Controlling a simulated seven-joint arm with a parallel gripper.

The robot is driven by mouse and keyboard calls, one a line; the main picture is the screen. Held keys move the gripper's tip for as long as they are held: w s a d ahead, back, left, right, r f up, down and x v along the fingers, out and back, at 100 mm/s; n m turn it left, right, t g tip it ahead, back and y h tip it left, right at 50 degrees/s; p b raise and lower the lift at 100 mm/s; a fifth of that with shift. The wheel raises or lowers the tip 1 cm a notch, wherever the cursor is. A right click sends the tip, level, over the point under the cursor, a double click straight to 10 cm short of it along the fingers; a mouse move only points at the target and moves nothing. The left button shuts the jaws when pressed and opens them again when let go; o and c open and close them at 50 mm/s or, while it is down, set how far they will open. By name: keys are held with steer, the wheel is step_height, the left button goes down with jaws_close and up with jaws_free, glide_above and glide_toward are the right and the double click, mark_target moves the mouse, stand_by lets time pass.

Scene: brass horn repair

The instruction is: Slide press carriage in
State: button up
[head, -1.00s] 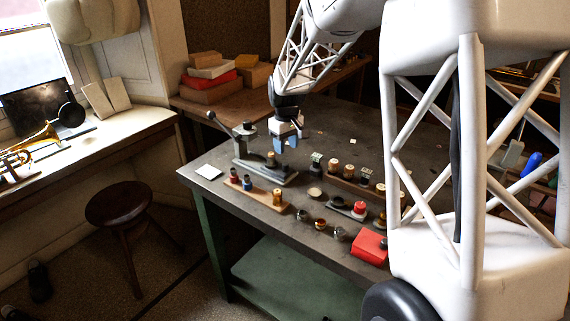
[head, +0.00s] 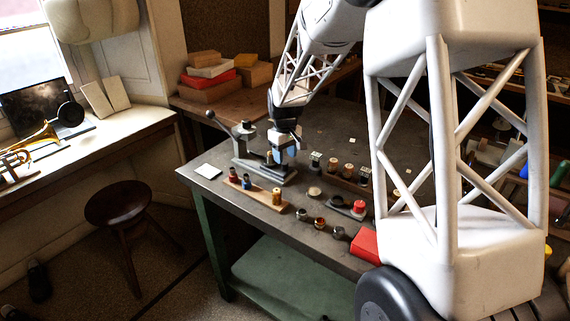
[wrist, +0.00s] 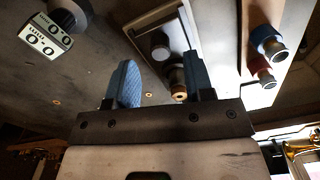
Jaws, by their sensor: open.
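The press (head: 245,140) stands near the left end of the dark workbench, with a ball-ended lever reaching up to the left. Its grey base plate (head: 282,178) extends to the right, and a small brass-coloured piece sits on it; this piece (wrist: 179,80) also shows in the wrist view. The carriage is hard to tell apart from the base. My gripper (head: 284,158) is low over the base's right part, pointing down. In the wrist view its blue fingers (wrist: 160,80) are apart, with the brass piece close to the right finger. Contact cannot be told.
A wooden rack (head: 258,192) with coloured parts lies in front of the press. Small cups, a red box (head: 365,245) and another row of parts (head: 345,182) lie to the right. A white card (head: 207,171) lies at the left corner. The bench behind the press is mostly clear.

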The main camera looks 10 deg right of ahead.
mark_target(285, 162)
steer(key=shift+f, duration=1.95)
steer(key=shift+c, duration=0.3)
jaws_close()
